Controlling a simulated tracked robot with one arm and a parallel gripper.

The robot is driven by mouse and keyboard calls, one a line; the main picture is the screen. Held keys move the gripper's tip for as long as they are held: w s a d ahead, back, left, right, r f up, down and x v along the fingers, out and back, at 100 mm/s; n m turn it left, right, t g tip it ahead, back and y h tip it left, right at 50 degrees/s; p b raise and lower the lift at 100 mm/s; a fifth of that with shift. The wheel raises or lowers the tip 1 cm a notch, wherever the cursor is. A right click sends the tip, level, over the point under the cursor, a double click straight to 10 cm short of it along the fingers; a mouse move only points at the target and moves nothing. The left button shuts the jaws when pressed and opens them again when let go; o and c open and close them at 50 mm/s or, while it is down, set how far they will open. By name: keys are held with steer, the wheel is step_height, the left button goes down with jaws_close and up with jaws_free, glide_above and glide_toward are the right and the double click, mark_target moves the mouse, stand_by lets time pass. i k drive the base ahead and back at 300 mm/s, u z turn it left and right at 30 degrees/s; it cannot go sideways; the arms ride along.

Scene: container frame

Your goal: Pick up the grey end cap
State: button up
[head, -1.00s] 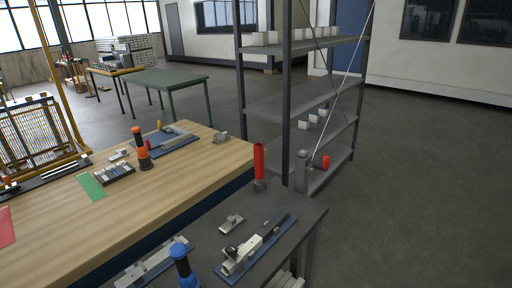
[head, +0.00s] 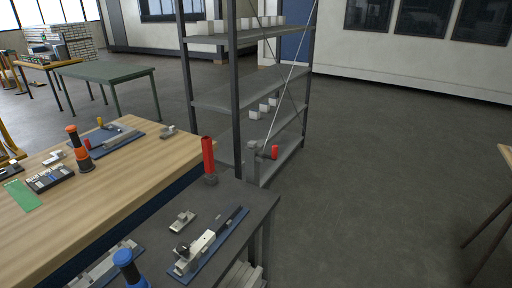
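I cannot tell for certain which part is the grey end cap. A small light grey piece (head: 182,221) lies on the dark grey table (head: 245,208), left of a blue plate. Another small grey piece (head: 167,131) lies near the far edge of the wooden bench (head: 130,190). A red cylinder (head: 208,155) stands upright with a dark grey base (head: 210,180) at the table's far left corner. My gripper is not in view, and nothing held shows.
A blue plate (head: 232,232) carries a light grey fixture (head: 193,252). A blue-topped cylinder (head: 126,262) stands at lower left. Metal shelving (head: 215,92) with white blocks stands behind. The floor (head: 385,180) is open on the right, with a table (head: 505,152) at the right edge.

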mark_target(251, 145)
steer(key=k, duration=0.6)
steer(key=z, duration=0.5)
steer(key=i, duration=2.45)
steer(key=u, duration=0.6)
steer(key=i, duration=0.3)
steer(key=u, duration=0.4)
